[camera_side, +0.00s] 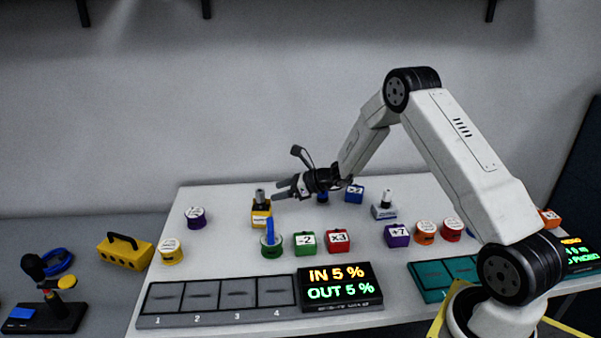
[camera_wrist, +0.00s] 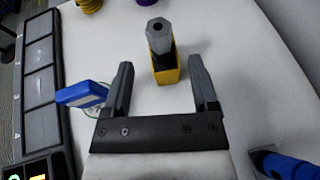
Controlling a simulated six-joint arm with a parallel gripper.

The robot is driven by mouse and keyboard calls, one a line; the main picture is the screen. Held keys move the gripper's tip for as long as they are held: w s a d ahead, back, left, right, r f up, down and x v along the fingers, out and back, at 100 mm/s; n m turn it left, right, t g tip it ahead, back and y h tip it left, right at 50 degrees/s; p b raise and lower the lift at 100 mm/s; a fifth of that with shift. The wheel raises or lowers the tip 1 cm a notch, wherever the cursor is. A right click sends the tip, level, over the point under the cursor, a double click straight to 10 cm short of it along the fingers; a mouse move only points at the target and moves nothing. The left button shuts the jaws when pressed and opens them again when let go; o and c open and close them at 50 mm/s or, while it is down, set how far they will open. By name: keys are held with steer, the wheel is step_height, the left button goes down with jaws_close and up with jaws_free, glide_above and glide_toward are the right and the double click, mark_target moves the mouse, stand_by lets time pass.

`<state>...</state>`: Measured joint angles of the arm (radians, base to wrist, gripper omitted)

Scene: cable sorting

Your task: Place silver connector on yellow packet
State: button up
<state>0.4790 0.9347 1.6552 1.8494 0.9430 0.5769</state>
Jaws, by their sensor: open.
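The yellow packet (camera_side: 261,216) stands on the white table left of centre in the side view. A silver-grey connector (camera_side: 260,195) is upright on top of it. In the wrist view the connector's six-sided end (camera_wrist: 159,41) with a dark hole sits over the yellow packet (camera_wrist: 167,74). My gripper (camera_side: 279,188) is just right of the connector in the side view. In the wrist view my gripper (camera_wrist: 160,70) is open, with its fingers apart on either side of the packet's near end and nothing held. Contact between fingers and connector does not show.
A grey block with a silver pin (camera_side: 384,210) stands right of centre. A green round piece with a blue part (camera_side: 271,243), green (camera_side: 305,243) and red (camera_side: 338,240) blocks stand in front. A numbered tray (camera_side: 240,293) and display (camera_side: 340,286) line the front edge.

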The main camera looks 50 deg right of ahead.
steer(key=shift+v, duration=1.75)
steer(key=shift+a, duration=0.1)
steer(key=s+a+r+n+g, duration=0.1)
steer(key=s+a+n+g, duration=0.7)
steer(key=s+a+n, duration=0.5)
steer(key=s+a+r+n+g+h, duration=0.1)
steer(key=s+n+h, duration=0.5)
steer(key=s+n, duration=0.6)
steer(key=shift+s+a+r+n+h, duration=0.3)
steer(key=shift+a+r+n, duration=0.5)
steer(key=shift+n, duration=1.7)
steer(key=shift+w+d+r, duration=0.1)
steer(key=shift+d+r, duration=0.05)
steer(key=shift+d, duration=0.05)
